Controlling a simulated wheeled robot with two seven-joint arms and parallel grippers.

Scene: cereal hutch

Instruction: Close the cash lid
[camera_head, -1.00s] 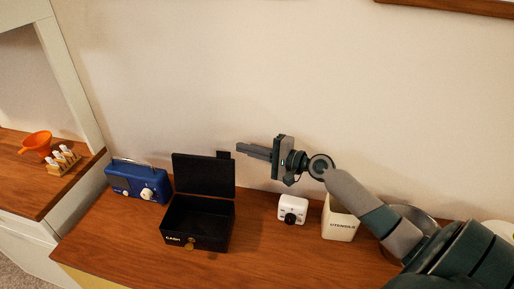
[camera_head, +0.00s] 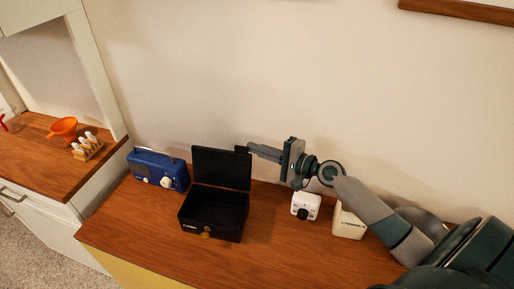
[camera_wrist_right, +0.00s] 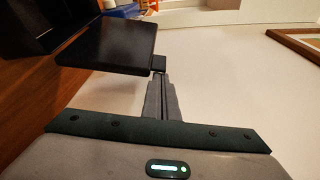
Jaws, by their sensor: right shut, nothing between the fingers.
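The black cash box (camera_head: 213,222) stands on the wooden counter with its lid (camera_head: 221,168) raised upright at the back; the inside is open to view. A small brass key or lock part (camera_head: 206,235) shows on its front. My right gripper (camera_head: 250,149) is shut and empty, its fingertips beside the lid's upper right edge, at or slightly behind it. In the right wrist view the lid (camera_wrist_right: 112,45) lies just beyond the shut fingers (camera_wrist_right: 160,75); I cannot tell whether they touch it. My left gripper is not in view.
A blue radio (camera_head: 158,168) stands left of the box. A white timer-like cube (camera_head: 305,206) and a white utensil pot (camera_head: 347,222) stand to the right, below my right arm. The counter (camera_head: 150,225) is clear in front. An orange funnel (camera_head: 63,127) sits on the far-left shelf.

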